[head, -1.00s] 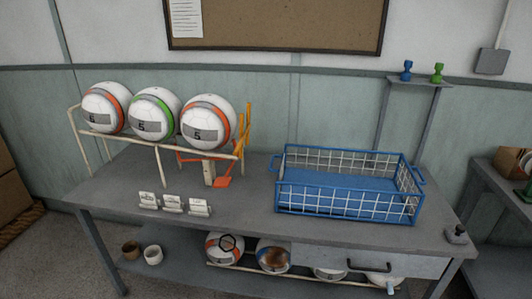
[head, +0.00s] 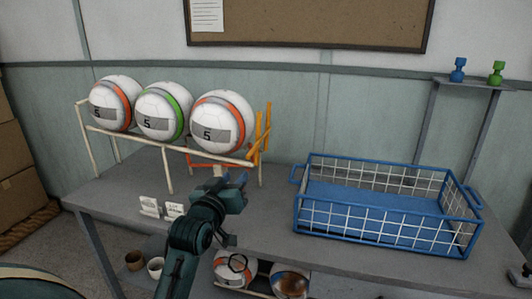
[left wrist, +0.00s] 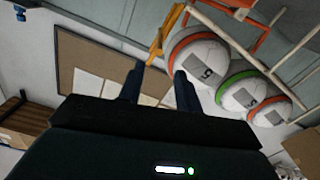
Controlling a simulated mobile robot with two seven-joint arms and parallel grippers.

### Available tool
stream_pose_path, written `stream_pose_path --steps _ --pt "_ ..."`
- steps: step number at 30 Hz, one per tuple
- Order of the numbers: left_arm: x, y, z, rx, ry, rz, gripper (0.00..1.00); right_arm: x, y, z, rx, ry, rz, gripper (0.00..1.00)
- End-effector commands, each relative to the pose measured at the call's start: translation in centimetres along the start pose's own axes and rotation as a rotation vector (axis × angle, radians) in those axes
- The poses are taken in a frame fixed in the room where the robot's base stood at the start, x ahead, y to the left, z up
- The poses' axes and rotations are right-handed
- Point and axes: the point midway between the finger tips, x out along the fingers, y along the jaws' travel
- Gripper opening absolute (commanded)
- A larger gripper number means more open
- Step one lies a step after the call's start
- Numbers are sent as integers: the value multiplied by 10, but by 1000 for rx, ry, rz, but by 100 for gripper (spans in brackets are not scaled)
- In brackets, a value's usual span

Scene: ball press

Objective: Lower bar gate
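The gate (head: 261,135) is a yellow-orange set of bars standing upright at the right end of the cream ball rack (head: 140,141). It also shows in the left wrist view (left wrist: 164,36), tilted, beyond my fingers. Three white balls sit on the rack; the one with orange bands (head: 222,122) is nearest the gate. My left gripper (head: 236,184) is in front of and below the rack's right end, apart from the gate. In the left wrist view its two fingers (left wrist: 158,80) are spread with nothing between them. My right gripper is not in view.
A blue wire basket (head: 390,240) stands on the grey table to the right. Small white cards (head: 150,207) stand in front of the rack. An orange-red frame (head: 197,160) is under the rack, partly hidden by my gripper. Table between rack and basket is mostly clear.

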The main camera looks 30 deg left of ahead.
Motion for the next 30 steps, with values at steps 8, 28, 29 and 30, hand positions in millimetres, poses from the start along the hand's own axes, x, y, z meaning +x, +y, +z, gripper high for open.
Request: stream_pose_path --steps 8,28,29,30 --pt "21 -2 -4 -8 9 -4 34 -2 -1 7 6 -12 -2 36" --pt "128 -2 -4 -6 8 -4 34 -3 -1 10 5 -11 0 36" --pt "129 -2 -4 -6 8 -4 34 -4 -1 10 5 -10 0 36" --pt "130 -2 -3 -6 7 -4 34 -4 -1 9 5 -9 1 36"
